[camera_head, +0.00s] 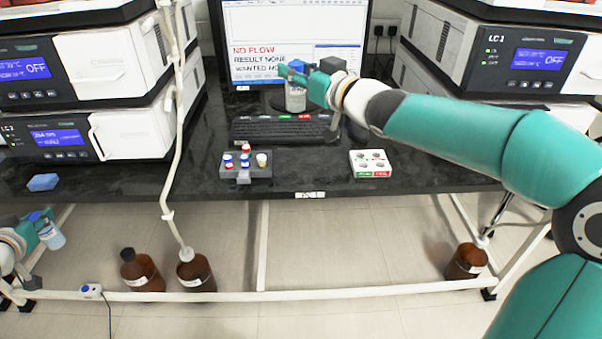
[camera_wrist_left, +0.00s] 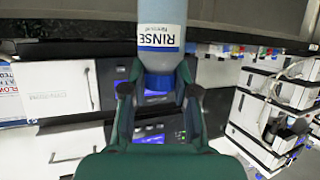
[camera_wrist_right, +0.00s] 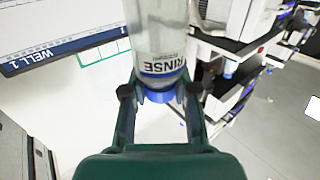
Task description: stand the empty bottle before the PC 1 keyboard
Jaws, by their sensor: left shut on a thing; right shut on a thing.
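My right gripper (camera_head: 300,78) is shut on the blue-capped end of a clear bottle (camera_head: 295,98). The bottle hangs upright just behind the black keyboard (camera_head: 275,129), in front of the monitor; I cannot tell if it touches the bench. In the right wrist view the bottle (camera_wrist_right: 158,35) has a RINSE label and looks clear. My left gripper (camera_head: 40,220) is shut on the cap of another bottle (camera_head: 51,236), low at the left, below the bench top. In the left wrist view this bottle (camera_wrist_left: 161,20) also has a RINSE label and looks grey-blue inside.
A vial rack (camera_head: 261,176) and a white tray (camera_head: 371,171) stand in front of the keyboard, with clear bench between them. A blue item (camera_head: 42,182) lies at the left. The monitor (camera_head: 290,35) stands behind. Brown bottles (camera_head: 140,270) stand below the bench.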

